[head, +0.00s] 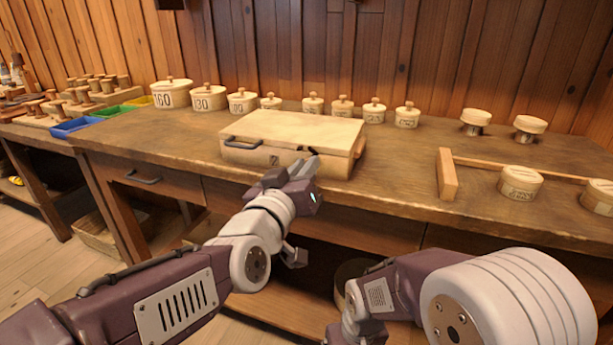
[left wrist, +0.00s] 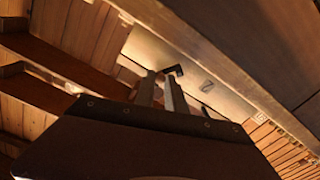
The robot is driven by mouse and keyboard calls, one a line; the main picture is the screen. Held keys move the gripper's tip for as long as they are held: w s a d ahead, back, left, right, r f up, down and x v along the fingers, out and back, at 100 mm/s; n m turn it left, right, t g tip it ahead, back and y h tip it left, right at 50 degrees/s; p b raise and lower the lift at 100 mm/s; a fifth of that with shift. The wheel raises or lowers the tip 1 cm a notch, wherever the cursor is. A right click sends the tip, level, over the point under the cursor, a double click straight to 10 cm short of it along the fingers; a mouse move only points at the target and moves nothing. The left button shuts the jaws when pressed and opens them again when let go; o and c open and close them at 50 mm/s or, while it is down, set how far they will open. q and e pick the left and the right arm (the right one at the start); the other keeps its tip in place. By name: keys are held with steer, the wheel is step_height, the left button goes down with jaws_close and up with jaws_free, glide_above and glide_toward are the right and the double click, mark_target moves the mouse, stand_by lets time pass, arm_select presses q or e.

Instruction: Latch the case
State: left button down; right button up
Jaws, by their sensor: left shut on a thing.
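The pale wooden case (head: 300,130) lies on the workbench with its lid down. A dark handle (head: 243,146) is on the left of its front face, and a small dark mark (head: 275,161) is near the middle. My left gripper (head: 308,167) is at the front face, right of that mark, with its fingers shut on a part of the case that they largely hide. In the left wrist view the fingers (left wrist: 160,92) reach to the case front (left wrist: 190,75), with a dark bent fitting (left wrist: 175,70) by their tips. My right gripper is out of view.
Lidded round boxes (head: 208,97) stand in a row behind the case. A wooden rail (head: 447,174) and a round box (head: 520,182) are to the right. Blue (head: 76,127) and green (head: 112,112) trays are at the left. The bench is clear just beside the case.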

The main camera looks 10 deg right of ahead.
arm_select(q)
steer(key=n+b, duration=0.1)
steer(key=n, duration=0.1)
steer(key=n+b, duration=0.1)
steer(key=n, duration=0.1)
steer(key=a+r+n+b, duration=0.1)
steer(key=n, duration=0.1)
steer(key=shift+w+a+n, duration=0.1)
steer(key=shift+w+n, duration=0.3)
stand_by(0.4)
steer(key=c, duration=1.4)
jaws_free()
steer(key=shift+r, duration=0.1)
steer(key=p+v, duration=0.9)
steer(key=p, duration=0.3)
